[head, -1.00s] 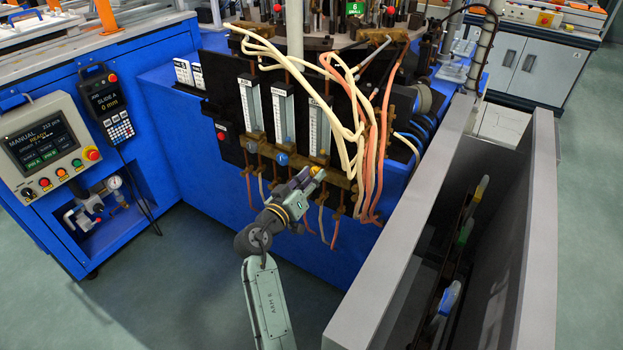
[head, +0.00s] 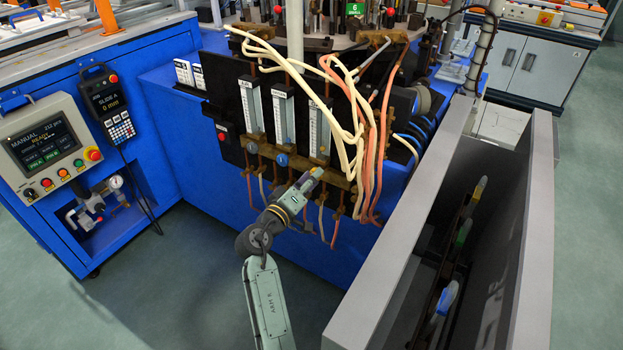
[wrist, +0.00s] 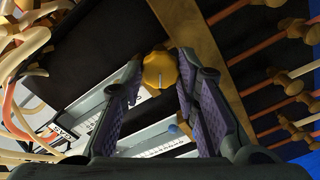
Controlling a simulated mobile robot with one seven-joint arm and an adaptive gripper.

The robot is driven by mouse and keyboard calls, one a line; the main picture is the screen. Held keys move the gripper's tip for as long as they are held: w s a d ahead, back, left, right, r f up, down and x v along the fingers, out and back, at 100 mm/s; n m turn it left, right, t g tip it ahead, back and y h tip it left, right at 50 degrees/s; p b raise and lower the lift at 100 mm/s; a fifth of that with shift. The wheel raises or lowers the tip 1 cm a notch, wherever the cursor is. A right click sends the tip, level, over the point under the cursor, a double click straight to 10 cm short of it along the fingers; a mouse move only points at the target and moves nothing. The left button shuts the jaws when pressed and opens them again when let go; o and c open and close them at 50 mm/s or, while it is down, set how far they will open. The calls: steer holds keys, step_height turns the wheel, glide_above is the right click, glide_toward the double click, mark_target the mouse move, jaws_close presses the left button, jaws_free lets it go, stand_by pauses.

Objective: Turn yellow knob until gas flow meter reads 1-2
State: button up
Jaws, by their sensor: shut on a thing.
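The yellow knob (wrist: 160,70) sits between the two fingertips of my gripper (wrist: 161,78) in the wrist view. My gripper is shut on it. In the head view my gripper (head: 312,177) reaches the brass bar below the right-hand flow meter and mostly hides the knob. The right-hand flow meter (head: 320,132) is an upright scaled tube above the knob. It also shows in the wrist view (wrist: 103,125). Its reading is too small to tell.
A blue knob (head: 282,160) and a grey knob (head: 252,147) sit left of my gripper under two other flow meters. Cream and orange hoses (head: 357,130) hang close on the right. A grey-walled bin (head: 400,250) stands at the right.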

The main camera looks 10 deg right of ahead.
steer(key=o, duration=1.2)
steer(key=shift+a, duration=0.1)
steer(key=v, duration=1.2)
